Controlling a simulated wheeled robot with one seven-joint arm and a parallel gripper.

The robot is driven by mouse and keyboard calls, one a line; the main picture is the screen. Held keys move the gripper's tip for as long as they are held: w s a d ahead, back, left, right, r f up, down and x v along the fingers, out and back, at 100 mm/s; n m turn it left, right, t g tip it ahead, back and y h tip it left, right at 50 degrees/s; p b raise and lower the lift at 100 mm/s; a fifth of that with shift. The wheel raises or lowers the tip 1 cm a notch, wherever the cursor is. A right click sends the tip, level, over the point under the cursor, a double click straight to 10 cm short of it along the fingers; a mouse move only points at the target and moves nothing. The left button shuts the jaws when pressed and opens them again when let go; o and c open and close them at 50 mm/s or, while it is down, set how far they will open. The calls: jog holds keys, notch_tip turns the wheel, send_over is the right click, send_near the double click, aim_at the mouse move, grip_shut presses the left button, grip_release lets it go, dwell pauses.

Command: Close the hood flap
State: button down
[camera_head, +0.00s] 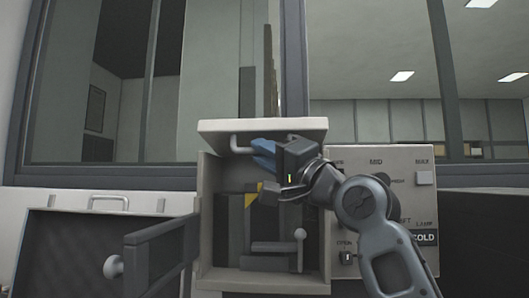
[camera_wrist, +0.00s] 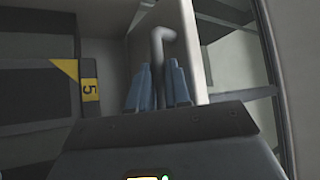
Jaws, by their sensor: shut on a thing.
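The hood flap (camera_head: 300,127) is a pale panel at the top of the press housing. It stands raised, and the opening below it is uncovered. A grey bar handle (camera_head: 238,144) is on the flap; it also shows in the wrist view (camera_wrist: 160,38). My gripper (camera_head: 258,150) is at the handle, below the flap's front edge. In the wrist view its blue fingers (camera_wrist: 157,75) stand on both sides of the handle and are shut on it. The fingers and my wrist hide part of the handle and the opening.
The housing (camera_head: 206,225) holds dark parts and a lever with a round knob (camera_head: 299,234). A dark door (camera_head: 155,262) with a round knob stands open at the left. A control panel (camera_head: 400,160) is at the right, partly behind my arm. A black case (camera_head: 75,250) is far left.

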jog(key=f, duration=0.1)
jog(key=w+f+b, duration=0.1)
jog(key=f, duration=0.1)
jog(key=shift+w+d, duration=0.15)
jog(key=shift+w, duration=0.05)
jog(key=shift+f, duration=0.1)
dwell(0.3)
jog(key=c, duration=1.5)
grip_release()
jog(key=shift+w, duration=0.1)
jog(key=shift+o, duration=0.5)
jog(key=shift+w+f, duration=0.1)
jog(key=shift+f, duration=0.1)
